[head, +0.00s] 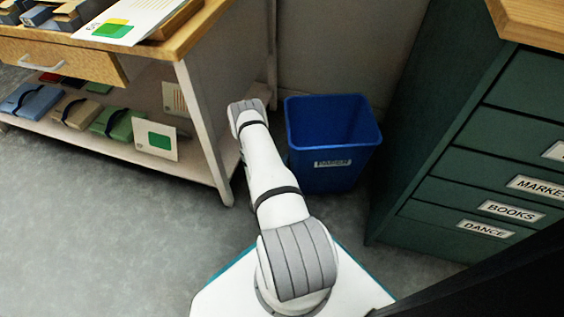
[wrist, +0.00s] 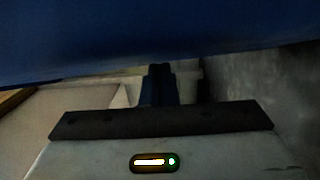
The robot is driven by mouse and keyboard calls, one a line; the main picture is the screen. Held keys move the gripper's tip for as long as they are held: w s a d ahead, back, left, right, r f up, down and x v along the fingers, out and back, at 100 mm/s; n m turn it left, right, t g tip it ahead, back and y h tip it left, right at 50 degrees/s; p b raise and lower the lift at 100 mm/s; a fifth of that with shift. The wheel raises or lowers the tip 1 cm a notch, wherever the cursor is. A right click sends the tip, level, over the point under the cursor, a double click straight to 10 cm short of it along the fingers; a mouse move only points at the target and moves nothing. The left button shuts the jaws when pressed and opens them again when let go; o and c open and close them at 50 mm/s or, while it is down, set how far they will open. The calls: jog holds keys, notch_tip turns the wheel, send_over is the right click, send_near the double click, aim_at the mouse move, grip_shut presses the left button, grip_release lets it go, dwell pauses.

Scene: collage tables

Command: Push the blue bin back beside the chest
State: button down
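The blue bin (head: 333,125), with a label reading PAPER, stands upright on the floor between the table and the chest. The green chest (head: 440,165) of labelled drawers is to its right, with a narrow strip of floor between their bases. In the head view my arm reaches along the bin's left side, and my gripper is hidden behind the arm's far end. In the wrist view my gripper (wrist: 158,85) shows dark fingers close together, with nothing seen between them. The blue bin (wrist: 150,35) fills the top of that view, very near the fingers. Contact cannot be told.
A table (head: 190,45) with a drawer and a lower shelf of boxes stands to the left, its front leg (head: 205,130) close to my arm. A pale wall (head: 345,45) is behind the bin. Grey floor (head: 90,220) is open at the lower left.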

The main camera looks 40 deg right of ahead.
jog(key=shift+a, duration=0.15)
jog(key=p+v, duration=0.3)
jog(key=v, duration=0.4)
jog(key=shift+s+a, duration=0.25)
